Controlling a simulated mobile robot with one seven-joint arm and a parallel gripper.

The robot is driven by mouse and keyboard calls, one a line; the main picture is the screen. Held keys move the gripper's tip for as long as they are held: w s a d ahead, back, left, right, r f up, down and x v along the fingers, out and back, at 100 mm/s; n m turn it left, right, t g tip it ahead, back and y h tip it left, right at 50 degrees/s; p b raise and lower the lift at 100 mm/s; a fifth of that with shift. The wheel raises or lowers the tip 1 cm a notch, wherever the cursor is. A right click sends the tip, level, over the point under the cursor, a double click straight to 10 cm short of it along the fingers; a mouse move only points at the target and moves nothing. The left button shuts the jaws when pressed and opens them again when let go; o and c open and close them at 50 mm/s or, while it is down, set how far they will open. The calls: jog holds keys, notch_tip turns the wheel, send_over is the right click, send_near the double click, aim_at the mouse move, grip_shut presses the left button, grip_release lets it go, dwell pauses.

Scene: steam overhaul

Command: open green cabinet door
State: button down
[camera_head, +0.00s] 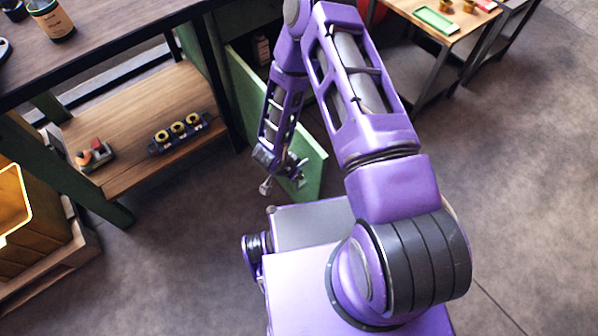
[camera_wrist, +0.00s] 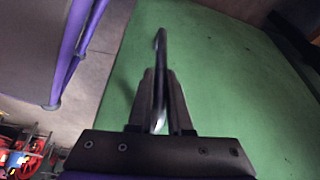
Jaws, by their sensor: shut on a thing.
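The green cabinet door (camera_head: 312,165) stands swung out from under the dark-topped bench in the head view, partly hidden behind my arm. Its green face (camera_wrist: 225,85) fills much of the wrist view. My gripper (camera_head: 296,171) is at the door's near, free end. In the wrist view my gripper (camera_wrist: 160,90) is shut on a thin metal handle (camera_wrist: 160,50) that stands out from the green face. The cabinet's inside is dark and mostly hidden by my arm.
A wooden shelf (camera_head: 150,95) under the bench holds a rack of yellow-topped rolls (camera_head: 180,131). A yellow crate (camera_head: 15,205) stands at the left. A side table (camera_head: 455,38) stands at the top right. The floor right of my arm is clear.

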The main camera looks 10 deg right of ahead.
jog(key=shift+a, duration=0.15)
jog(key=c, duration=0.8)
grip_release()
jog(key=shift+c, duration=0.2)
jog(key=p+v, duration=0.4)
jog(key=v, duration=1.3)
jog(key=shift+r, duration=0.2)
